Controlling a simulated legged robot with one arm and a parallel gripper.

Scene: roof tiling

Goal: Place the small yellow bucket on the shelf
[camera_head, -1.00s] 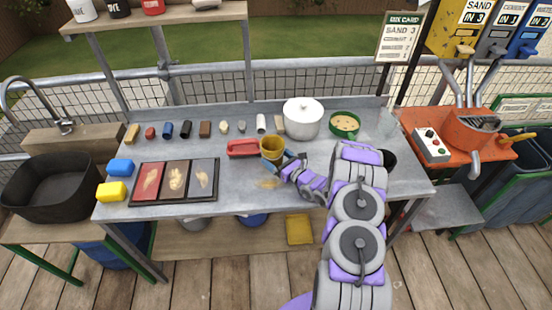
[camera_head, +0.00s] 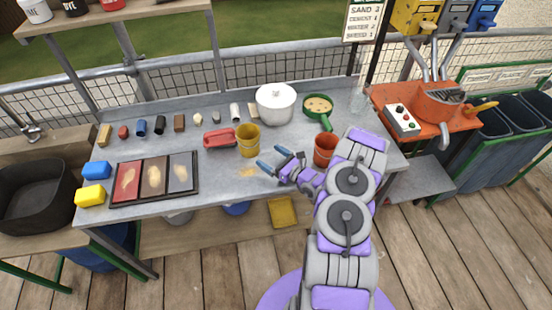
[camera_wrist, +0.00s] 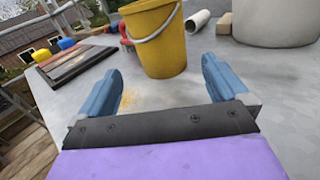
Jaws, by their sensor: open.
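My gripper (camera_head: 270,160) is open and empty, low over the table to the right of and nearer than the bucket. In the wrist view the blue fingers (camera_wrist: 163,88) are spread apart, with the bucket beyond them, not between them. An upper shelf (camera_head: 110,18) holding jars shows at the top left. A lower wooden shelf (camera_head: 190,238) runs under the table.
A red-brown bucket (camera_head: 325,149) stands close to my wrist. A white pot (camera_head: 276,103) and a green pan (camera_head: 318,106) stand behind. A yellow tray (camera_head: 283,211) lies on the lower shelf.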

